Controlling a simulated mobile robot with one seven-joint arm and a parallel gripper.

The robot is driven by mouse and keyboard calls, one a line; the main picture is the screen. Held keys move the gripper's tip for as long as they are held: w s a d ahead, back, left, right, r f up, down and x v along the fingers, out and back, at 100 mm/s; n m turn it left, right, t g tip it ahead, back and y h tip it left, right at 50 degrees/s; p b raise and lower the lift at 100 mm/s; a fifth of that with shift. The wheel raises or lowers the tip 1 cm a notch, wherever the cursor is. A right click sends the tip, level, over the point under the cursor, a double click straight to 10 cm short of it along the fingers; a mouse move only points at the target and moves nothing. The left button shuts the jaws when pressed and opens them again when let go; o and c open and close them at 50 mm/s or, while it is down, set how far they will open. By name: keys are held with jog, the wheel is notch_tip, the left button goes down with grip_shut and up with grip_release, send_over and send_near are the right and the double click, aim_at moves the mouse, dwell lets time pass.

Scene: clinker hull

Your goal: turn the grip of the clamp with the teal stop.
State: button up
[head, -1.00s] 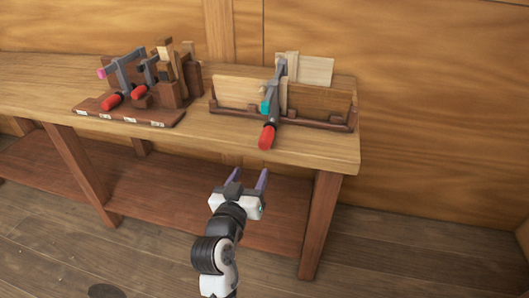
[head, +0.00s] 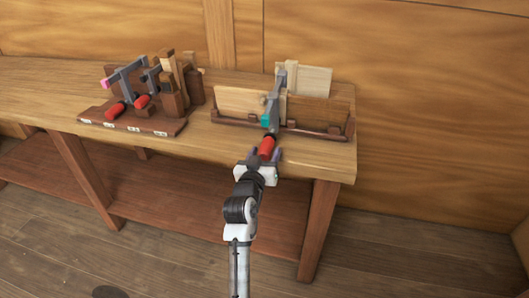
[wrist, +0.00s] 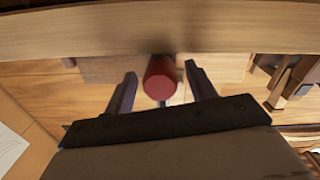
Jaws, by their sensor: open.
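The clamp with the teal stop (head: 267,121) is set over upright boards at the right part of the bench. Its grey bar (head: 277,97) slopes down toward me to a red grip (head: 267,147). My gripper (head: 263,156) is at the red grip, over the bench's front edge. In the wrist view my gripper (wrist: 162,82) is open, with one finger on each side of the red grip (wrist: 160,78). Small gaps show between the grip and both fingers. The far part of the clamp is mostly hidden behind the grip there.
A rack (head: 130,127) at the left of the bench (head: 215,140) holds clamps with red grips, one with a pink stop (head: 105,84), and wooden blocks. The boards stand in a dark tray (head: 330,134). The floor in front is clear.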

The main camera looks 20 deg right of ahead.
jog(key=c, duration=1)
jog(key=shift+f+b, duration=0.1)
jog(key=shift+b, duration=0.25)
jog(key=shift+f+m+y+b, duration=0.1)
jog(key=shift+m+y+b, duration=0.2)
jog(key=shift+m+b, duration=0.7)
jog(key=m+t+y+b, duration=0.1)
jog(key=m+b, duration=0.3)
jog(key=shift+m, duration=0.3)
jog(key=o, duration=1)
